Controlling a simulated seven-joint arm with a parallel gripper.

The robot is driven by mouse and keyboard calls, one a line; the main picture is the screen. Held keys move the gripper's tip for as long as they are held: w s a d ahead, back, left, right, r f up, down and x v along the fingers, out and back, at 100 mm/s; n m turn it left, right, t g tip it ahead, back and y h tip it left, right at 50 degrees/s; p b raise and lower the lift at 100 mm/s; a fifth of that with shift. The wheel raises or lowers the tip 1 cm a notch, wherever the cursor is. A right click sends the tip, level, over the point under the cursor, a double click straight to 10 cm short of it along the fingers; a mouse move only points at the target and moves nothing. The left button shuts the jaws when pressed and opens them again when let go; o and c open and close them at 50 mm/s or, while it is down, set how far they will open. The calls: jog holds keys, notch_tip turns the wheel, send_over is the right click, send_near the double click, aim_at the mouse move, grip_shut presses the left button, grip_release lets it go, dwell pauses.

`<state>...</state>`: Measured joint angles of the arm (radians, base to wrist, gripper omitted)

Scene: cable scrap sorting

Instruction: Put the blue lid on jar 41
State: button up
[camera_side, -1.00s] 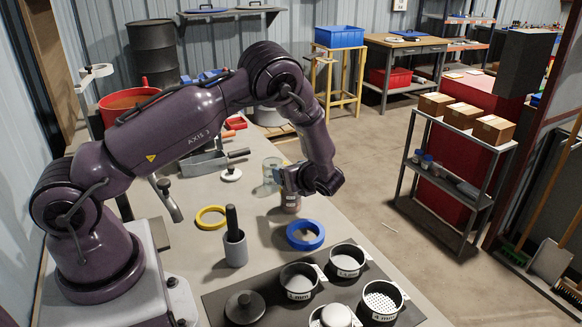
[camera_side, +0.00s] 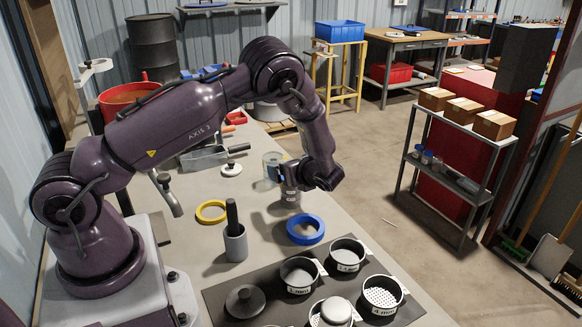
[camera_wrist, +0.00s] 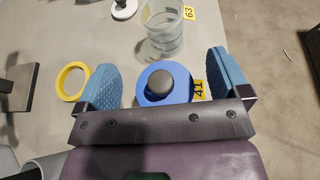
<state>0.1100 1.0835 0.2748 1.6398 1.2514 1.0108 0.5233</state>
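The blue lid (camera_wrist: 152,96) with a dark round knob (camera_wrist: 160,82) lies between my fingers in the wrist view. A yellow tag marked 41 (camera_wrist: 199,89) shows at its right edge. The lid appears to rest on jar 41, seen from above. The jar's greyish body (camera_side: 291,197) shows under my gripper in the side view; its top is hidden there. My gripper (camera_wrist: 164,84) is open around the lid, with a visible gap between the lid and each blue finger. It also shows in the side view (camera_side: 288,178), over the jar.
A clear jar with tag 63 (camera_wrist: 163,42) stands just beyond. A yellow ring (camera_side: 211,203) lies left, and a blue ring (camera_side: 290,231) lies nearer the camera. A mortar-like grey cup (camera_side: 235,245) and several sieves (camera_side: 346,267) stand in front.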

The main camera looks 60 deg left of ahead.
jog(key=s+d+r+n+g+h, duration=0.1)
jog(key=s+d+r+n, duration=0.1)
jog(key=d, duration=0.5)
jog(key=s+d+r+n+g+h, duration=0.1)
jog(key=d, duration=0.5)
jog(key=s+d+r+n+t+h, duration=0.3)
jog(key=s+r+n+t+h, duration=0.1)
jog(key=s+r+n, duration=0.3)
jog(key=s+d+r+n+t+h, duration=0.4)
jog(key=s+r+n+h, duration=0.3)
jog(key=s+r, duration=0.5)
notch_tip(320, 180, up, 4)
jog(key=shift+s+r+n, duration=0.1)
jog(key=shift+s+n, duration=0.1)
jog(key=shift+n, duration=0.1)
